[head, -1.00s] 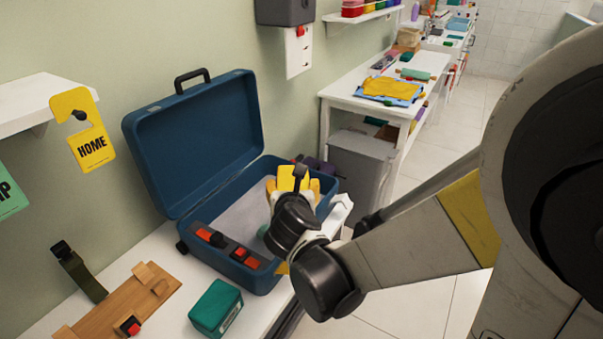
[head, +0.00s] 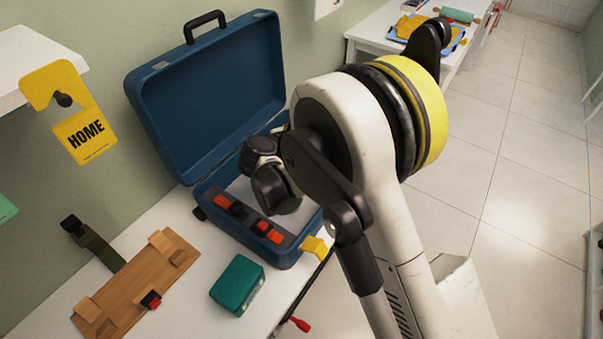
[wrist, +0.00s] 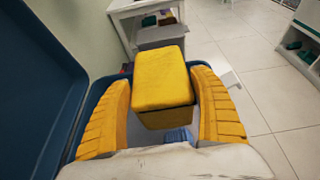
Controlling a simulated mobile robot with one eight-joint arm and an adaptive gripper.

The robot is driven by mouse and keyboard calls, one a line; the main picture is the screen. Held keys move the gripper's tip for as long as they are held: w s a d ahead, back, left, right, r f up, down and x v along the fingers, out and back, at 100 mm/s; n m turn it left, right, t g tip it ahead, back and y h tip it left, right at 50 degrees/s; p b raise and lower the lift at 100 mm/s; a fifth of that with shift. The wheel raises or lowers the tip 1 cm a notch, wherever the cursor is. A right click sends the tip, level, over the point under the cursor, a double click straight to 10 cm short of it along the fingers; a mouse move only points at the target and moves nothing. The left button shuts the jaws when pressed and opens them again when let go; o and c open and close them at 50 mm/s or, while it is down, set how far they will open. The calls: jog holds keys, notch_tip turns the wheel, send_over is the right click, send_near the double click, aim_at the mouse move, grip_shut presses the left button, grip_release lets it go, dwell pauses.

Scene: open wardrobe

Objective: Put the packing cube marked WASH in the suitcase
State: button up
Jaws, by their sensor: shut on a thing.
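My gripper (wrist: 164,108) is shut on a yellow packing cube (wrist: 164,80), which sits between its two yellow fingers in the wrist view. I see no readable mark on this cube. In the head view my arm hides the gripper and the cube. The blue suitcase (head: 212,90) stands open on the white bench, its lid leaning back towards the wall. In the wrist view its lid (wrist: 32,80) is at the left, and the cube appears over the suitcase's far end; its height above it is unclear.
A teal packing cube (head: 238,285) lies on the bench in front of the suitcase, its label unreadable. A wooden board (head: 137,287) lies to its left. A dark strip with red parts (head: 250,220) lies along the suitcase's near side. A yellow HOME tag (head: 75,118) hangs at left.

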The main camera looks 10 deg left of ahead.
jog(key=a+f+b, duration=0.2)
jog(key=a+f, duration=0.2)
jog(key=a+f+b, duration=0.2)
jog(key=a+f, duration=0.2)
jog(key=a, duration=0.1)
jog(key=s+a+f+b, duration=0.1)
jog(key=a+f+b, duration=0.2)
jog(key=a+f, duration=0.1)
jog(key=shift+a+f, duration=0.15)
jog(key=shift+a, duration=0.2)
jog(key=shift+s, duration=0.1)
jog(key=o, duration=1.4)
